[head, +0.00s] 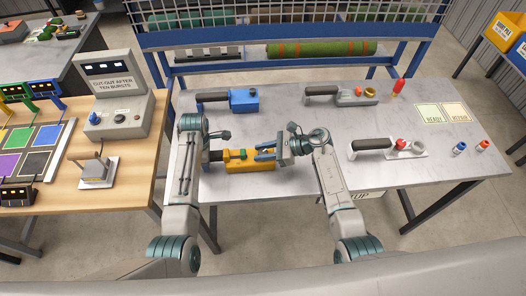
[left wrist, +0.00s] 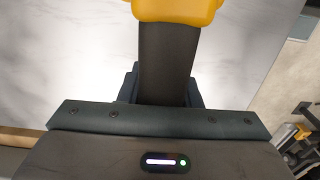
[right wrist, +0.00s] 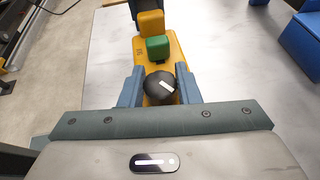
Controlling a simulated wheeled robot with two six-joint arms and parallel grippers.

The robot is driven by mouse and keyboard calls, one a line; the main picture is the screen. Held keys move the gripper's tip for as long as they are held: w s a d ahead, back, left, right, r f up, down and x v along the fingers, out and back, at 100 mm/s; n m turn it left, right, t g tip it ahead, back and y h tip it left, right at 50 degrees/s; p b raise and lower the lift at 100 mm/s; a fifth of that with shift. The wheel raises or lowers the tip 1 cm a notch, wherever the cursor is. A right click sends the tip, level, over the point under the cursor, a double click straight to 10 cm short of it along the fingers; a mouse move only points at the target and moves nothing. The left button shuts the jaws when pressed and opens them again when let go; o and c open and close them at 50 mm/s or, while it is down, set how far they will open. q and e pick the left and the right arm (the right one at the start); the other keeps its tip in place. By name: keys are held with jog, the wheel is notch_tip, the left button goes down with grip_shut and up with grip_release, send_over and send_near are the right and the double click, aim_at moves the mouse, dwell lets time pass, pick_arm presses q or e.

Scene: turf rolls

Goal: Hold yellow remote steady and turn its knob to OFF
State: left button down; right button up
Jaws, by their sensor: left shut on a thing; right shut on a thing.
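The yellow remote (head: 250,166) lies near the front edge of the grey table, its black handle to the left. The left wrist view shows my left gripper (left wrist: 165,90) shut around the black handle (left wrist: 168,55), with the yellow body (left wrist: 178,9) beyond. In the right wrist view, my right gripper (right wrist: 160,92) is shut on the round black knob (right wrist: 157,82), one finger on each side. The knob's white mark slants toward the upper right in that view. A green block (right wrist: 158,47) sits on the yellow body behind the knob. No OFF marking is readable.
A blue remote (head: 243,100) lies behind the yellow one. Two grey handled units, one at the back (head: 350,97) and one at the right (head: 400,150), share the table (head: 300,110). Ready and repair pads (head: 442,113) are at right. A wooden bench (head: 140,165) stands left.

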pick_arm(q)
jog(key=shift+f, duration=0.1)
pick_arm(e)
jog(key=shift+s+f, duration=0.1)
jog(key=m+t+h, duration=0.1)
jog(key=m+t, duration=0.3)
jog(key=t, duration=0.1)
jog(key=shift+a+m+h, duration=0.1)
jog(key=shift+m+h, duration=0.2)
jog(key=shift+h, duration=0.1)
jog(key=shift+m+t+h, duration=1.1)
jog(key=shift+m, duration=0.2)
jog(key=o, duration=1)
jog(key=v, duration=1.2)
